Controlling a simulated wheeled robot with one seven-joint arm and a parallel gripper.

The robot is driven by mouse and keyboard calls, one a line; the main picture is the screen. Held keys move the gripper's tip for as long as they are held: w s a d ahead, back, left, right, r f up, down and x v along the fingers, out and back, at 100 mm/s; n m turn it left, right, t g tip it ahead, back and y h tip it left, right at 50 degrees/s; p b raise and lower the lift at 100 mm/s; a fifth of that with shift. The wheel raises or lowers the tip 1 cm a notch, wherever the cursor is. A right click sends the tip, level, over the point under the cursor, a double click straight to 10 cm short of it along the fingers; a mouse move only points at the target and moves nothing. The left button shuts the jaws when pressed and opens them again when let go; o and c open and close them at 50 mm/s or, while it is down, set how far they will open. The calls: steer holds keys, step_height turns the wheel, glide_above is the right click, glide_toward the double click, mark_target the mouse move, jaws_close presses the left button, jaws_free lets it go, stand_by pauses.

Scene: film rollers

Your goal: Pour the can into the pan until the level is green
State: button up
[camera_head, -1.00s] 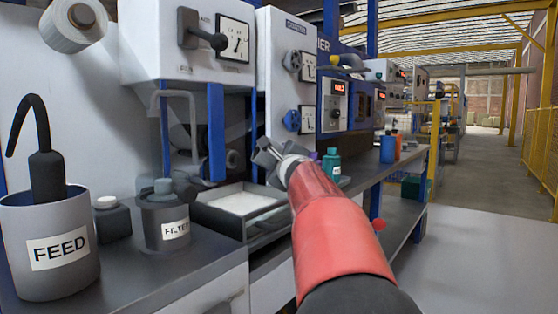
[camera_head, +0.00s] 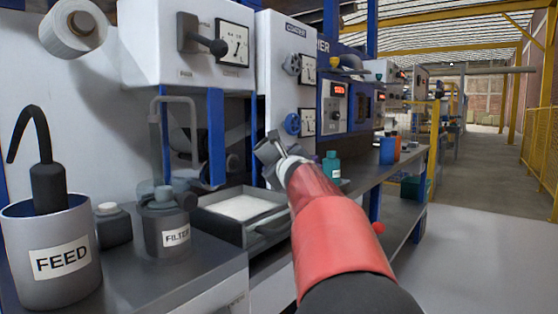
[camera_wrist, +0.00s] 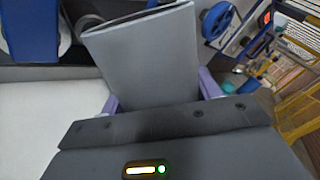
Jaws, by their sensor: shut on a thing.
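The can (camera_wrist: 150,55) is a plain grey vessel. In the wrist view it stands between the two purple fingers of my gripper (camera_wrist: 160,98), which is shut on it. Its open mouth faces up and left in that view. In the head view my gripper (camera_head: 281,150) is up behind the pan's right side, with the grey can (camera_head: 266,153) partly hidden. The pan (camera_head: 217,227) is a grey rectangular tray with a pale, whitish content. That pale surface also fills the left of the wrist view. I see no stream clearly, and I cannot make out a level marker.
A FEED bucket (camera_head: 62,262) with a dark pump, a dark bottle (camera_head: 113,226) and a FILTER canister (camera_head: 168,228) stand on the bench left of the pan. A blue upright (camera_head: 216,137) rises behind the pan. A teal bottle (camera_head: 331,166) stands right of my gripper.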

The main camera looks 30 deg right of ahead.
steer(key=shift+r+m+p, duration=0.35)
steer(key=shift+r+m, duration=0.15)
steer(key=shift+m, duration=0.4)
steer(key=shift+r+m+p, duration=0.7)
steer(key=shift+r+p, duration=0.1)
steer(key=shift+p, duration=0.15)
step_height(320, 180, up, 4)
steer(key=m+p, duration=0.3)
steer(key=p, duration=0.1)
steer(key=shift+f+m+p, duration=0.1)
steer(key=shift+m+p, duration=0.2)
steer(key=shift+m, duration=0.1)
steer(key=shift+r+m+p, duration=0.3)
steer(key=shift+m+p, duration=0.1)
steer(key=shift+m, duration=0.1)
steer(key=shift+f, duration=0.1)
